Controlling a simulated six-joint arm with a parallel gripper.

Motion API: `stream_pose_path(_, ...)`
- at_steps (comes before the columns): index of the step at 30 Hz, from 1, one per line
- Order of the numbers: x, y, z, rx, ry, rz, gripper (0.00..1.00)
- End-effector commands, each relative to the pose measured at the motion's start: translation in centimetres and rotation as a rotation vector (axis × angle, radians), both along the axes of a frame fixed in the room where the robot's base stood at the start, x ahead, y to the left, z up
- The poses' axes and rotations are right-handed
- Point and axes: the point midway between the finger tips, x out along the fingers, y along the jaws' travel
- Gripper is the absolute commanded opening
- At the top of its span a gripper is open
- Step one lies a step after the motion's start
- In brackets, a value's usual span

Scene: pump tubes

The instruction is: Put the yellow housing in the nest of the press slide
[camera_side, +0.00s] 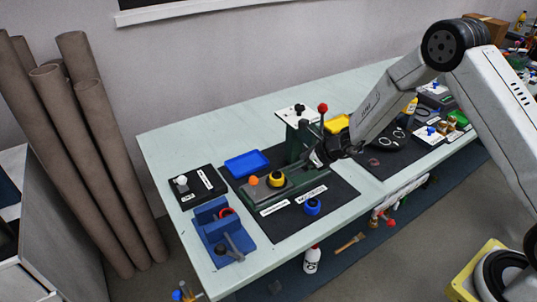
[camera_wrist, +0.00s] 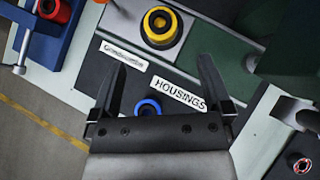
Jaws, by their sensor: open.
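The yellow housing (camera_side: 276,179) sits upright on the press slide (camera_side: 290,186), at its round seat, and looks level. In the wrist view the yellow housing (camera_wrist: 160,27) is a ring with a dark inside, and it sits beyond my fingertips. The nest is hidden beneath it, so I cannot tell how fully it is seated. My gripper (camera_wrist: 162,64) is open, with nothing between its fingers. In the side view my gripper (camera_side: 318,157) is right of the housing, apart from it, by the press column.
A blue housing (camera_side: 312,206) stands on the dark mat by the HOUSINGS label (camera_wrist: 178,95). An orange knob (camera_side: 253,181) is left of the yellow housing. The press column (camera_side: 299,140) with its red-knobbed lever stands behind. A blue tray (camera_side: 246,164) and a blue vise (camera_side: 222,236) are left.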

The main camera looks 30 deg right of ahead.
Motion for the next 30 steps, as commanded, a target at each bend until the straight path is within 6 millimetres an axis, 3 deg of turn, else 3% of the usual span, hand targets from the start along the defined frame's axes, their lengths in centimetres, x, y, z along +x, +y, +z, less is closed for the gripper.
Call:
stream_pose_path(7,-0.9,-0.5,1.1,0.001,-0.001,0.001,1.0)
stream_pose_path(30,-1.4,-0.4,1.5,-0.018,-0.003,0.031,1.0)
